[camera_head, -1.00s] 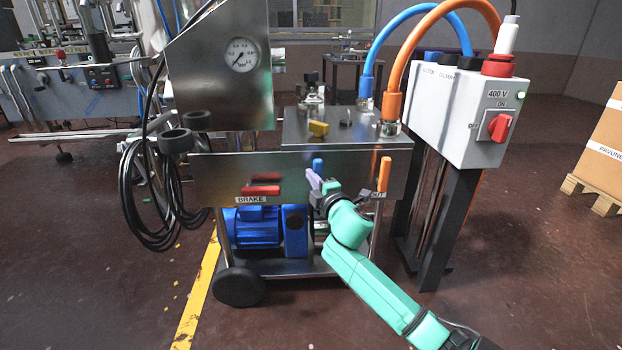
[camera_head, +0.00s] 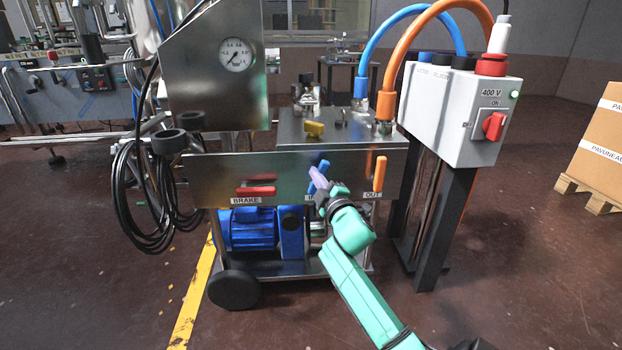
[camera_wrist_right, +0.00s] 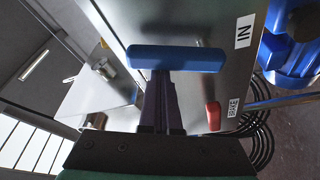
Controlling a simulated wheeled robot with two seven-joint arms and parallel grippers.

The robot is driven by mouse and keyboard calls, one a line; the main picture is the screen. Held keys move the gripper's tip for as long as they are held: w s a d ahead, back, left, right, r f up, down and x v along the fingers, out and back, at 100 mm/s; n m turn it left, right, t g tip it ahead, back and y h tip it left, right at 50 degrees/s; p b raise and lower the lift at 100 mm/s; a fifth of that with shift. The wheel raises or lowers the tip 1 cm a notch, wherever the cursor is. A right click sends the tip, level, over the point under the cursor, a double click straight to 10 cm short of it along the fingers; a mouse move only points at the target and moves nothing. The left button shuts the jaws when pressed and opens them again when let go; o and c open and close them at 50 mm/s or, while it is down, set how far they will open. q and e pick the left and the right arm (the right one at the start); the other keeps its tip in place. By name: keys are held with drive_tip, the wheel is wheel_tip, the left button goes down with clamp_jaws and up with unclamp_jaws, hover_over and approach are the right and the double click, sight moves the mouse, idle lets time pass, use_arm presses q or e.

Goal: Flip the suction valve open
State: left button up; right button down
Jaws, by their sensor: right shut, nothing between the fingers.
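The suction valve is the blue lever (camera_head: 323,167) on the cart's front panel, beside the IN label (camera_wrist_right: 244,31). In the head view it leans, with its top to the right, and my gripper hides part of it. In the right wrist view the blue lever (camera_wrist_right: 190,58) lies across the picture just beyond the fingertips. My right gripper (camera_head: 317,180) is shut with nothing between its purple fingers, and its tips (camera_wrist_right: 161,78) are at or against the lever. I cannot tell whether they touch. My left gripper is not in view.
A red BRAKE lever (camera_head: 256,190) is left of the blue lever, and an orange OUT lever (camera_head: 379,173) is right of it. A blue motor (camera_head: 250,230) sits below. A 400 V switch box (camera_head: 455,115) stands at the right. Black cables (camera_head: 140,200) hang at the left.

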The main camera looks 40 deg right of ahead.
use_arm(q)
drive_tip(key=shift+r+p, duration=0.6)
drive_tip(key=shift+p, duration=0.05)
use_arm(e)
drive_tip(key=s+d+f+m+h, duration=0.3)
drive_tip(key=m+h, duration=0.3)
drive_tip(key=m, duration=0.9)
drive_tip(key=shift+d+f+g, duration=0.4)
drive_tip(key=shift+d+f, duration=0.05)
drive_tip(key=shift+d, duration=0.1)
drive_tip(key=shift+f, duration=0.15)
